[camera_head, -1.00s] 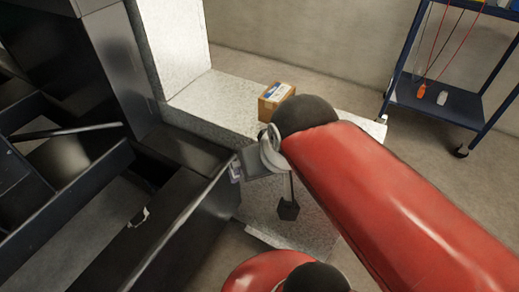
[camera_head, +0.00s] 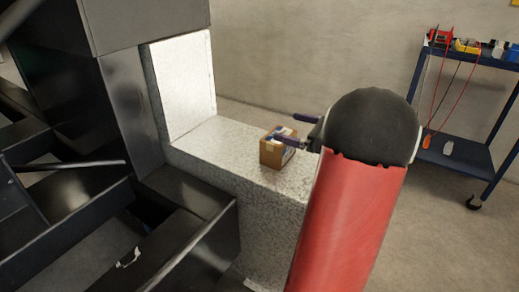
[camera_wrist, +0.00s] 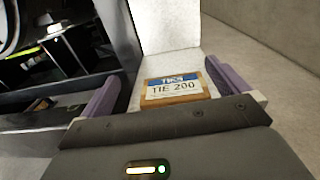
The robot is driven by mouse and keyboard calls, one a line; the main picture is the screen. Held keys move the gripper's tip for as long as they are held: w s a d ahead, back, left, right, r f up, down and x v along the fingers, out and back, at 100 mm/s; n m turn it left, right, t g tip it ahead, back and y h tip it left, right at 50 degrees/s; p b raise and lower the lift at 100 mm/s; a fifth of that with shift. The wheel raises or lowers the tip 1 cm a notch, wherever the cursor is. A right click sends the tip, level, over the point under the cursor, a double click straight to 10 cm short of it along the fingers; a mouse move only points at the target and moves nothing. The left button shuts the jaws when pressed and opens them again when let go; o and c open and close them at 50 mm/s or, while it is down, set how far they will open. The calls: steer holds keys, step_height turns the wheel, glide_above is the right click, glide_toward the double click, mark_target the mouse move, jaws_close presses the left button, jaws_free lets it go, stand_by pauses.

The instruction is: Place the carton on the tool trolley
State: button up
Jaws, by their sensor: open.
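The carton (camera_head: 272,153) is a small brown box with a white and blue label. It sits upright on a speckled grey concrete ledge (camera_head: 215,160). My gripper (camera_head: 290,130) is open at the carton, with its fingers close to the box's top in the head view. In the wrist view the carton (camera_wrist: 174,91), labelled "TIE 200", lies ahead between the two purple fingers (camera_wrist: 168,92), with a gap on each side. The tool trolley (camera_head: 455,155) is a dark blue two-shelf cart at the right. My red arm hides part of the ledge.
The trolley's top shelf carries a red item, a yellow item (camera_head: 467,46) and blue things at the right. Cables hang down to its lower shelf. Dark metal genset framing (camera_head: 100,200) fills the left. Floor is open between ledge and trolley.

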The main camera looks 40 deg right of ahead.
mark_target(289, 148)
steer(key=shift+m+t, duration=0.3)
steer(key=shift+m, duration=0.1)
steer(key=f, duration=0.2)
steer(key=d+f, duration=0.1)
steer(key=f, duration=0.2)
steer(key=f+b, duration=0.1)
steer(key=f, duration=0.2)
steer(key=shift+s+d, duration=0.1)
steer(key=shift+d, duration=0.05)
steer(key=x, duration=0.7)
steer(key=shift+w, duration=0.3)
steer(key=c, duration=0.8)
step_height(289, 148, up, 20)
steer(key=shift+s+f+p, duration=0.1)
steer(key=shift+s+p, duration=0.05)
steer(key=shift+p, duration=1.1)
steer(key=shift+c, duration=0.2)
